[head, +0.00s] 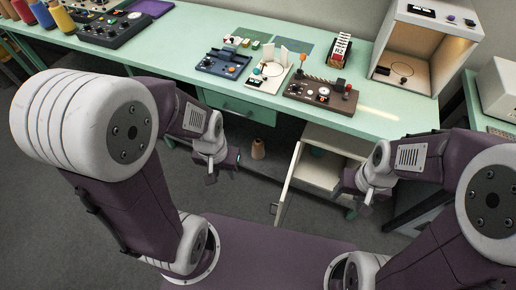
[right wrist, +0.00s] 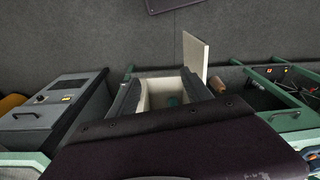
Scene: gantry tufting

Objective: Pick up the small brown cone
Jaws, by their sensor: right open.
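My right gripper (head: 354,193) is to the right of the cabinet door, well away from the cone. In the right wrist view my right gripper (right wrist: 160,84) is open, with its fingers apart and nothing between them.
The workbench (head: 385,122) carries several devices, including a dark brown control box (head: 321,94). Below it, a white cabinet (head: 315,172) stands with its door (head: 287,183) open and a teal thing (right wrist: 174,100) inside. A booth (head: 425,50) is at the right. Grey floor is clear around the cone.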

